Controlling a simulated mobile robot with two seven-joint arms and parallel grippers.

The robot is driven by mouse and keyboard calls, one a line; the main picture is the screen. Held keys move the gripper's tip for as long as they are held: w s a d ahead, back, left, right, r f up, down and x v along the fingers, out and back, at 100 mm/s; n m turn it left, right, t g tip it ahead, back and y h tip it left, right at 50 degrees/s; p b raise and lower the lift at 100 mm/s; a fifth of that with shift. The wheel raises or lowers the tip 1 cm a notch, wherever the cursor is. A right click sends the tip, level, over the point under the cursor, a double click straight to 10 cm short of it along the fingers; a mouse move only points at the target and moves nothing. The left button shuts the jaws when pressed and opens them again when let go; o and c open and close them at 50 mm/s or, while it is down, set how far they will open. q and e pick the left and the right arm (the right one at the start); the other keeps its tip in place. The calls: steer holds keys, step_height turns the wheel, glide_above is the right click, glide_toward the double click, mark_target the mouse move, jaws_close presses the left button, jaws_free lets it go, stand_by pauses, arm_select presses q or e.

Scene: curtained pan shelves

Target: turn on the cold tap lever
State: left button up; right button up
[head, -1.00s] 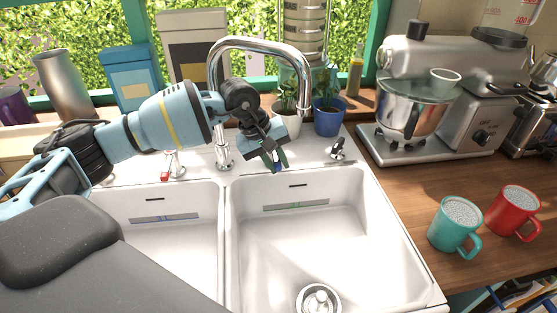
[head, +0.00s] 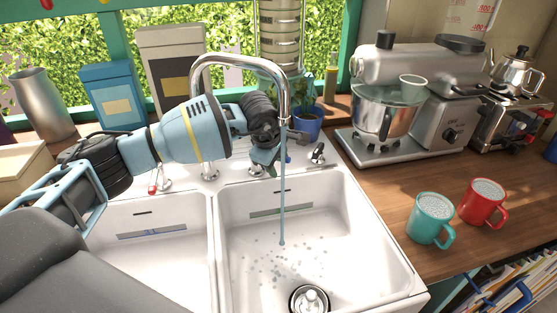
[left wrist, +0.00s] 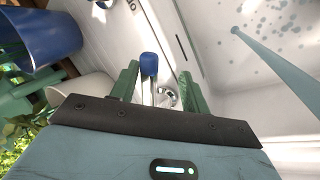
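The cold tap lever, with a blue tip (left wrist: 149,63), stands between the fingers of my left gripper (left wrist: 160,88) in the left wrist view. The fingers are apart, with a gap showing on both sides of the lever. In the head view my left gripper (head: 276,158) is behind the right basin, right of the faucet's base, and covers most of the lever. The chrome faucet (head: 207,110) arches over the right basin. A water stream (head: 282,200) runs from its spout into the basin and also shows in the left wrist view (left wrist: 270,60). My right gripper is out of view.
A red-tipped lever (head: 152,188) stands left of the faucet. A small chrome fitting (head: 318,153) is to the right. A blue plant pot (head: 308,124) is close behind the gripper. A stand mixer (head: 385,110) and teal (head: 430,220) and red (head: 483,203) mugs stand on the right counter.

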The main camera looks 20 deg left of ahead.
arm_select(q)
steer(key=shift+s+r, duration=0.1)
steer(key=shift+r, duration=0.05)
stand_by(0.4)
steer(key=shift+v, duration=0.85)
